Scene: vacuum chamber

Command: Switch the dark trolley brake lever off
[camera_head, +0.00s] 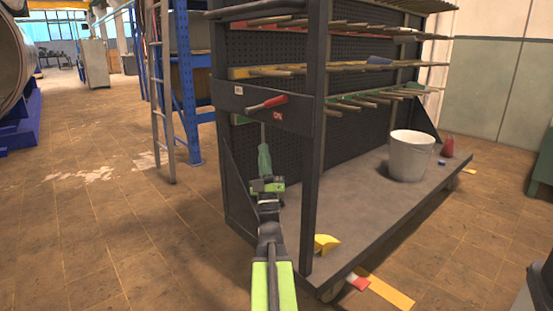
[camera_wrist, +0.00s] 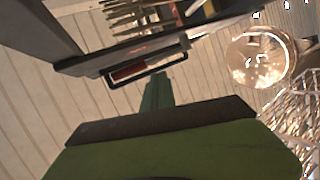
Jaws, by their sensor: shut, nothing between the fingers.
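The dark trolley (camera_head: 262,112) stands in the middle of the head view, with a perforated back panel and a flat deck. A lever with a red handle (camera_head: 265,104) sits on its end plate, pointing right and slightly up. A white label is to its upper left and a red label below its right end; their text is too small to read. My gripper (camera_head: 264,148) is shut and empty, pointing up just below the lever. In the wrist view the red handle (camera_wrist: 130,71) lies just beyond the green fingertips (camera_wrist: 156,82). I cannot tell whether they touch.
Rods stick out from the trolley's racks above the lever. A white bucket (camera_head: 410,158) and a red object (camera_head: 447,147) stand on the deck. A yellow wedge (camera_head: 326,243) is by the near post. A ladder (camera_head: 160,90) stands to the left. The floor at left is clear.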

